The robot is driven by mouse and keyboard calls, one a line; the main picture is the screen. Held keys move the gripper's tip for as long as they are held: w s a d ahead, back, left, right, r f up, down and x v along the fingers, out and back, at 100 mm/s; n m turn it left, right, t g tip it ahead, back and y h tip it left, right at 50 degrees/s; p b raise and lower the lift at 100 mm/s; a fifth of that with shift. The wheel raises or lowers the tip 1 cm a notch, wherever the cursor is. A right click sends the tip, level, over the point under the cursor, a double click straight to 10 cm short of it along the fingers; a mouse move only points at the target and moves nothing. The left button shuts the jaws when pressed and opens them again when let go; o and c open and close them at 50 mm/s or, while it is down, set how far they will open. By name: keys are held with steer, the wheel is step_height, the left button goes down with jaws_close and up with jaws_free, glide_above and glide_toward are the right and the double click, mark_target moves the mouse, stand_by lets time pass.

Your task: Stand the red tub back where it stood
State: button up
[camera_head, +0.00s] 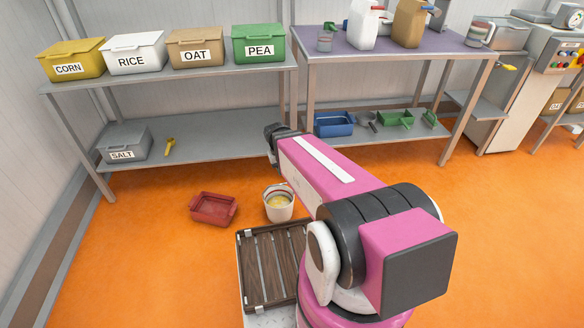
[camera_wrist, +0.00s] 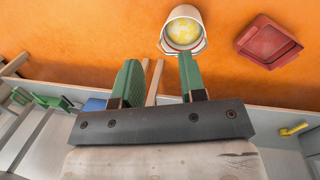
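The red tub (camera_head: 213,208) lies on the orange floor in front of the left shelf, apart from my gripper. Its open side appears to face up. It also shows at the upper right of the wrist view (camera_wrist: 268,42). My gripper (camera_wrist: 158,78) has its two green fingers spread, with nothing held between them. In the head view only its dark end (camera_head: 276,138) shows, raised near the gap between the shelf and the purple-topped table, and my arm hides part of it.
A white bucket (camera_head: 279,207) with yellow contents stands on the floor right of the tub. A dark slatted rack (camera_head: 262,265) is in front. The left shelf (camera_head: 200,150) holds labelled bins; its lower board has free room. A purple-topped table (camera_head: 385,50) stands right.

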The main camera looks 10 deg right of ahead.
steer(key=s+d+r+y, duration=0.2)
steer(key=s+r, duration=0.2)
steer(key=shift+s+r+m+t, duration=0.2)
steer(key=shift+s+m+t, duration=0.1)
steer(key=shift+m, duration=0.1)
stand_by(0.8)
